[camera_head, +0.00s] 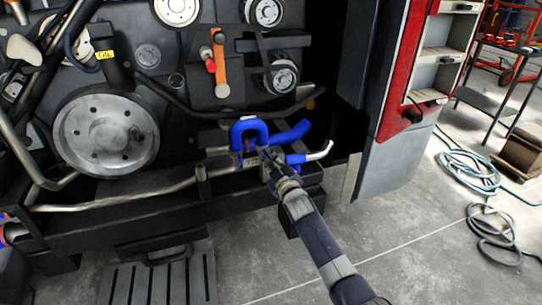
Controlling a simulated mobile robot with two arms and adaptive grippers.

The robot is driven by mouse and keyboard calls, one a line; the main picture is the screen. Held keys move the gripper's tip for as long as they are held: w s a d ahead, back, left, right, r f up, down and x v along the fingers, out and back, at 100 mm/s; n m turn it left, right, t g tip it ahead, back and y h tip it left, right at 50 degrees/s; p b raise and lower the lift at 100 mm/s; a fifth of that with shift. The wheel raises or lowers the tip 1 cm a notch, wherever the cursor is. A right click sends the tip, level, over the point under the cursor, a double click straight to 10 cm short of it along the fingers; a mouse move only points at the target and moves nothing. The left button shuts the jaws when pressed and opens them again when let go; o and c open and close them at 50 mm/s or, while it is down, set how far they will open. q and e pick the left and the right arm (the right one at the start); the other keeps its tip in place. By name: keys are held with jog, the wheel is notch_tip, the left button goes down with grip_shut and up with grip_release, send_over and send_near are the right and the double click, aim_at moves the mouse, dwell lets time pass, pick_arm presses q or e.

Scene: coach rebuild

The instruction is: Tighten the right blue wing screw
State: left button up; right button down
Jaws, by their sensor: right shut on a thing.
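My right gripper (269,164) reaches in from the lower right to the blue parts low on the engine. Its fingers are shut on a small part there, at the place of the right blue wing screw. The fingers hide most of that screw, so its shape and how far it is turned cannot be seen. A blue U-shaped hose (245,127) stands just left of and above the fingertips. A blue hose end (294,158) with a bent metal pipe (320,153) sits just to their right. My left gripper is not in view.
Another blue hose (290,133) lies just above the gripper. A large grey pulley (106,134) is at the left, and a dark frame beam (130,218) runs below. A red and grey open panel (395,100) stands at the right. Coiled hoses (470,172) lie on the floor.

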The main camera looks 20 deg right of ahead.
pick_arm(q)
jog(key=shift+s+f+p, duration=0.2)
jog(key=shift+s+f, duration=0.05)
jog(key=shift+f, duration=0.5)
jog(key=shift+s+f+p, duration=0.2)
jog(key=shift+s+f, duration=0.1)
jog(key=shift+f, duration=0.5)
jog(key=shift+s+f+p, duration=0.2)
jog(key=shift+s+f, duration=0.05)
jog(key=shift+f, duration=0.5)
pick_arm(e)
jog(key=shift+a+f+m, duration=0.15)
jog(key=shift+m, duration=2.05)
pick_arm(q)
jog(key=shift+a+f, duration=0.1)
pick_arm(e)
jog(key=c, duration=1.8)
grip_release()
jog(key=shift+o, duration=0.2)
jog(key=shift+s, duration=0.1)
jog(key=s, duration=1.2)
jog(key=shift+d, duration=0.25)
jog(key=shift+w, duration=0.1)
